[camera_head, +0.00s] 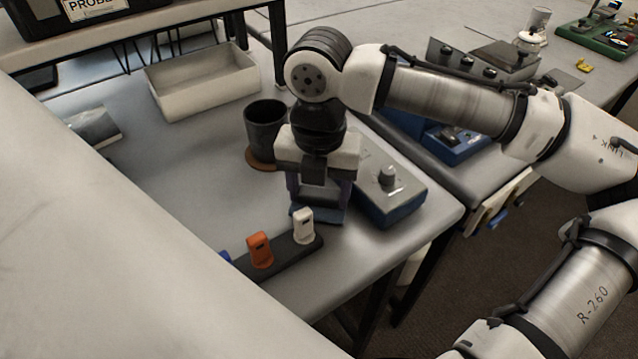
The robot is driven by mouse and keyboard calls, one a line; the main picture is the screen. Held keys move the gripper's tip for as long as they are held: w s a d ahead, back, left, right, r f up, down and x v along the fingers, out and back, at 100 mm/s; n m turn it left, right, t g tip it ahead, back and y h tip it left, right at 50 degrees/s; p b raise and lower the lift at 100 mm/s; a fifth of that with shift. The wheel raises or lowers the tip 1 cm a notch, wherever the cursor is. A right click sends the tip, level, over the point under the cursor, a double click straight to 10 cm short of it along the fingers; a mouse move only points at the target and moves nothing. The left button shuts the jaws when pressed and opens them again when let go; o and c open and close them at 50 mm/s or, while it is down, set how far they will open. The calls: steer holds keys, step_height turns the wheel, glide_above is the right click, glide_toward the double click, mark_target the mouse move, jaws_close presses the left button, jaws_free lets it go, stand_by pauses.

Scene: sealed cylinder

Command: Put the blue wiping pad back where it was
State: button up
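My gripper (319,203) points down over the bench, in front of the dark cup and left of the grey-and-blue control box. A flat blue piece, which looks like the blue wiping pad (330,215), shows at the fingertips, low over or on the bench top. The fingers stand apart at its two sides, but I cannot tell whether they press on it. The gripper hides part of the pad and the bench behind it.
A dark strip (285,257) with orange, white and blue pieces lies just in front. A dark cup (266,128) on a brown coaster (258,160) stands behind. The control box (388,197) is close at right.

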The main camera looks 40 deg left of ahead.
mark_target(319, 193)
steer(key=o, duration=0.4)
steer(key=shift+r, duration=0.15)
step_height(319, 193, up, 13)
steer(key=shift+r, duration=0.1)
stand_by(0.8)
